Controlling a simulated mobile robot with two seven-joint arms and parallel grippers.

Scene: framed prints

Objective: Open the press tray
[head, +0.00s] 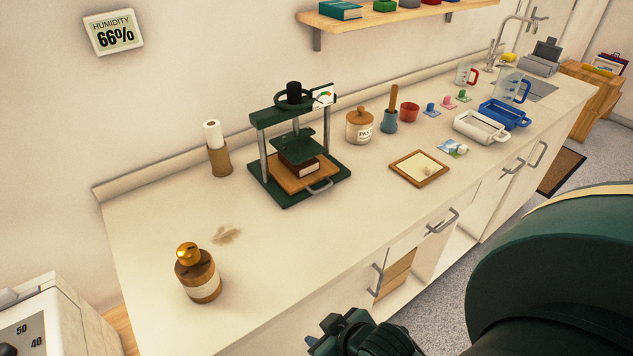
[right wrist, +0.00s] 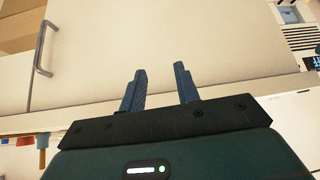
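The green press (head: 258,128) stands on the counter near the wall in the head view. Its wooden tray (head: 281,181) sits at the base, with a grey handle (head: 320,184) at the front. A dark red book-like block (head: 303,167) rests on the tray under the raised green plate (head: 296,141). My right gripper (head: 330,341) is low at the bottom of the head view, in front of the counter and well apart from the press. In the right wrist view its two fingers (right wrist: 161,88) are spread with nothing between them. My left gripper is in neither view.
A brown bottle (head: 199,278) stands at the counter's front left, and a paper roll (head: 216,150) left of the press. Right of the press are a jar (head: 359,128) and a wooden frame (head: 419,169). Cabinet handles (head: 443,221) stick out below the counter. The counter before the press is clear.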

